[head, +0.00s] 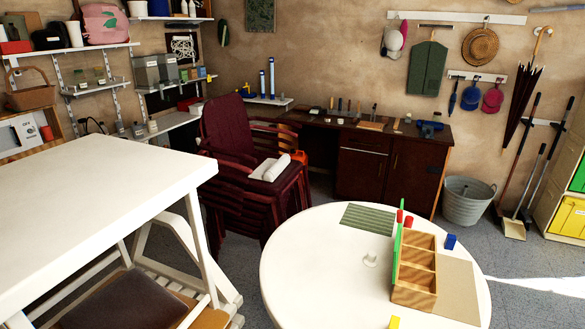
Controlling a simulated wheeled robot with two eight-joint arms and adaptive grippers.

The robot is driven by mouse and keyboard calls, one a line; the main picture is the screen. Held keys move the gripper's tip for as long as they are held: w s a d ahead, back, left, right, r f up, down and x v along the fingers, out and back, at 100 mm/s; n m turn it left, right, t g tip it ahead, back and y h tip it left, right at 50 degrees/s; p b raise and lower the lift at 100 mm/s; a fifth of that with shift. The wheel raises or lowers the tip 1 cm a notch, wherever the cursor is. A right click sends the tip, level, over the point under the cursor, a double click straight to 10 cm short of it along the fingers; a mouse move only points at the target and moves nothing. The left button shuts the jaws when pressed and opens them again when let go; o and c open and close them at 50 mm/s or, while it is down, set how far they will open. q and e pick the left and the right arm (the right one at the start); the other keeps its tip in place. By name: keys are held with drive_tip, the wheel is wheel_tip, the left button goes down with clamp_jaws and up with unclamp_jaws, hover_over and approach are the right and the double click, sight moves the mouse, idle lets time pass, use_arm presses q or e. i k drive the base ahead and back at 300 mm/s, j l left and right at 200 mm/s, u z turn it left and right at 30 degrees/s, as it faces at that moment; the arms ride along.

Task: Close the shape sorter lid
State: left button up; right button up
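The shape sorter (415,291) is a light wooden box with open compartments on a round white table (310,270) at the lower right. Its green lid (397,245) stands upright along the box's left side, seen nearly edge-on, so the compartments are uncovered. The compartments look empty from here, but their floors are partly hidden. Neither my left nor my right gripper shows in the head view.
Red blocks (408,221), a blue block (450,241) and a yellow block (394,322) lie around the box. A small white object (371,259) stands left of the lid. A green striped mat (367,218) lies behind. A white rectangular table (95,190) fills the left.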

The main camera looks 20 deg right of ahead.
sight(400, 212)
drive_tip(key=i+j+z, duration=0.1)
drive_tip(key=z, duration=0.3)
drive_tip(key=j+z, duration=0.3)
drive_tip(key=z, duration=0.15)
drive_tip(key=i+j+z, duration=0.1)
drive_tip(key=j+z, duration=0.15)
drive_tip(key=z, duration=0.15)
drive_tip(key=j+z, duration=0.25)
drive_tip(key=z, duration=0.2)
drive_tip(key=j+z, duration=0.25)
drive_tip(key=z, duration=0.15)
drive_tip(key=i+j+z, duration=0.15)
drive_tip(key=i+z, duration=0.15)
drive_tip(key=i+j+z, duration=0.2)
drive_tip(key=i+z, duration=0.15)
drive_tip(key=i, duration=0.1)
